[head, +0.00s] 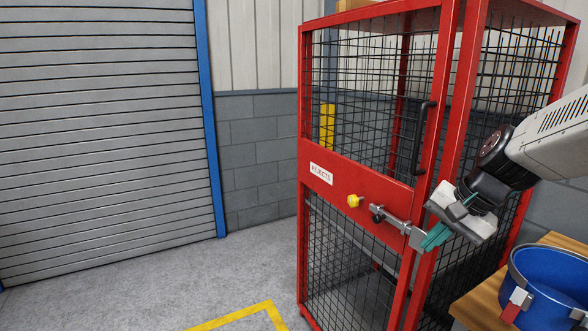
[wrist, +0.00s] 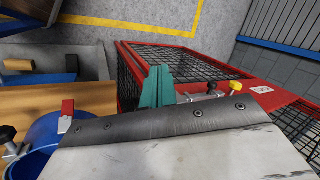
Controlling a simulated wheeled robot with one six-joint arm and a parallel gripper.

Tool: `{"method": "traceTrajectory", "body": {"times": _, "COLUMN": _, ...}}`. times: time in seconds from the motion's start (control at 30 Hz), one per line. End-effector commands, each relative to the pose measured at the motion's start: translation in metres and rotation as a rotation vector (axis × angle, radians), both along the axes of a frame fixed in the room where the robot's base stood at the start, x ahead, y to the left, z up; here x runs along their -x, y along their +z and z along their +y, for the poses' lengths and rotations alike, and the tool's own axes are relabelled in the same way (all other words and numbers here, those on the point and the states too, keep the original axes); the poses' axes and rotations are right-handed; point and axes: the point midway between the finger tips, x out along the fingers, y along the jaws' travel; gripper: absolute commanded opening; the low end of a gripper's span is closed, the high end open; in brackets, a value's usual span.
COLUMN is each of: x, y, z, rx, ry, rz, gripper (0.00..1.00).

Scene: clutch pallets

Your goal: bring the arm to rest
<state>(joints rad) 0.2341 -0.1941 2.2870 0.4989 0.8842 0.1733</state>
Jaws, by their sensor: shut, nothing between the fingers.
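My gripper (head: 436,237) shows at the right of the head view, with teal fingers pointing down and left. The fingers are together with nothing between them. They are in front of the red cage's door frame, close to the right end of a metal slide bolt (head: 392,219); I cannot tell whether they touch it. In the wrist view the teal fingers (wrist: 157,88) stick out past the grey gripper body, over the red cage (wrist: 190,52). The cage (head: 340,158) has black mesh, a REJECTS label (head: 321,173) and a yellow knob (head: 354,201).
A blue bucket (head: 552,278) with a red-tabbed clip stands on a wooden bench (head: 478,302) at the lower right, below my arm. A black door handle (head: 422,138) is on the cage. A grey shutter (head: 100,130) is at the left. The floor before it is clear, with yellow lines (head: 240,315).

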Motion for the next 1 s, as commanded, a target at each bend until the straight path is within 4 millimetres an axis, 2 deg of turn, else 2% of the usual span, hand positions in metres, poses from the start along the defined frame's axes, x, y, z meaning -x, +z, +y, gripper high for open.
{"method": "traceTrajectory", "body": {"times": 0.03, "x": 0.03, "y": 0.001, "z": 0.008, "rx": 0.046, "ry": 0.097, "rz": 0.025, "gripper": 0.0}}
{"method": "traceTrajectory", "body": {"times": 0.2, "x": 0.122, "y": 0.002, "z": 0.016, "rx": 0.213, "ry": 0.392, "rz": 0.111, "gripper": 0.0}}
{"method": "traceTrajectory", "body": {"times": 0.3, "x": 0.168, "y": 0.002, "z": 0.014, "rx": 0.314, "ry": 0.529, "rz": 0.144, "gripper": 0.0}}
{"method": "traceTrajectory", "body": {"times": 0.4, "x": 0.199, "y": 0.004, "z": 0.011, "rx": 0.392, "ry": 0.609, "rz": 0.147, "gripper": 0.0}}
{"method": "traceTrajectory", "body": {"times": 0.57, "x": 0.216, "y": 0.008, "z": 0.013, "rx": 0.448, "ry": 0.648, "rz": 0.099, "gripper": 0.0}}
{"method": "traceTrajectory", "body": {"times": 1.0, "x": 0.216, "y": 0.014, "z": 0.017, "rx": 0.454, "ry": 0.658, "rz": 0.069, "gripper": 0.0}}
